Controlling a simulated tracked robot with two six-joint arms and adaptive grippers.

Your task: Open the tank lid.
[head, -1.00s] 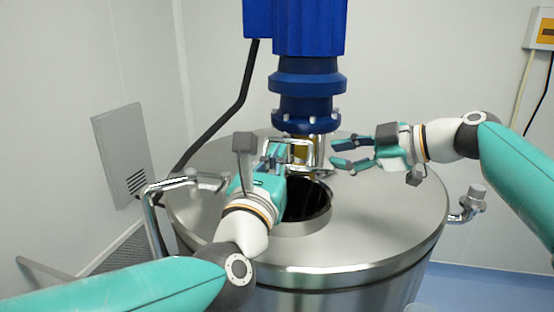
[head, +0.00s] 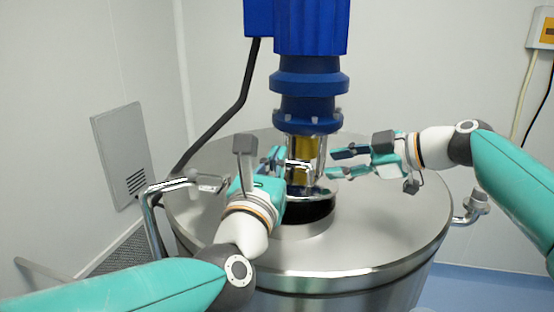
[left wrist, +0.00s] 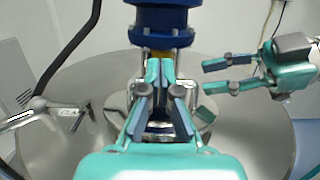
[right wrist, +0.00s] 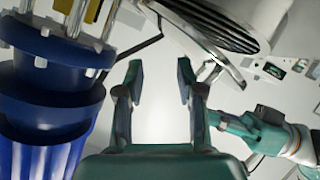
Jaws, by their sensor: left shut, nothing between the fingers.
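The steel tank (head: 380,215) stands in the middle of the head view. Its round metal lid (head: 314,190) is tilted low over the dark opening (head: 308,212), with a dark gap under its near edge. A bent bar handle (head: 299,164) stands up from the lid. My left gripper (head: 276,156) is shut and empty just left of the handle; its closed fingers (left wrist: 160,70) cover part of the lid in the left wrist view. My right gripper (head: 333,163) is open and empty to the right of the handle. Its spread fingers (right wrist: 160,72) show only wall between them.
A blue motor unit (head: 307,85) stands on the tank right behind the lid, limiting room there. A bent metal pipe (head: 165,190) is at the tank's left, and a capped fitting (head: 474,203) at its right. The tank top's front right is clear.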

